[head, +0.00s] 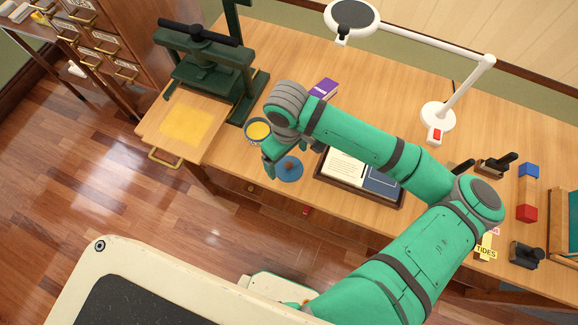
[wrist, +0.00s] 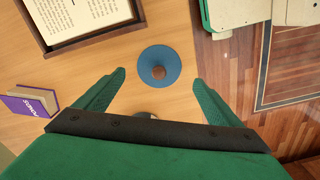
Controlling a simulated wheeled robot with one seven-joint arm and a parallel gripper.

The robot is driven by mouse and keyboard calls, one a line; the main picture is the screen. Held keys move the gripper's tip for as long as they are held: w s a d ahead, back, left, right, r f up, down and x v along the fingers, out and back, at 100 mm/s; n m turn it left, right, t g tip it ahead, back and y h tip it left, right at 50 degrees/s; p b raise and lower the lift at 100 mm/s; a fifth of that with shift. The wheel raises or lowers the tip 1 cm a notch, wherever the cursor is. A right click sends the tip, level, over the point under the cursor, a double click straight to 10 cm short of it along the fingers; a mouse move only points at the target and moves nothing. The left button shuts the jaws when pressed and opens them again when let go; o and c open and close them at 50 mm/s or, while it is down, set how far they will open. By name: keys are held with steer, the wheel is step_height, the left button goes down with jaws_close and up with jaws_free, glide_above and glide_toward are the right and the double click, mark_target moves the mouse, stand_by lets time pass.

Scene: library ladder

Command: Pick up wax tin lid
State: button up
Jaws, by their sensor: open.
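The wax tin lid (head: 289,172) is a blue disc with a brown knob in its middle. It lies flat on the wooden desk near the front edge, and it also shows in the wrist view (wrist: 159,56). The wax tin (head: 258,131), round with yellow wax inside, stands open behind and to the left of the lid. My gripper (wrist: 160,80) is open and empty. In the wrist view its two green fingers spread left and right, with the lid centred between and just past their tips. I cannot tell its exact height above the lid.
A green press (head: 200,70) stands at the left, a white lamp (head: 438,115) at the back right. Bare desk surrounds the lid.

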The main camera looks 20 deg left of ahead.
mark_target(289, 164)
steer(key=shift+d+f, duration=0.15)
steer(key=shift+f, duration=1)
steer(key=shift+d+f, duration=0.1)
steer(key=shift+f, duration=1)
steer(key=c, duration=1.1)
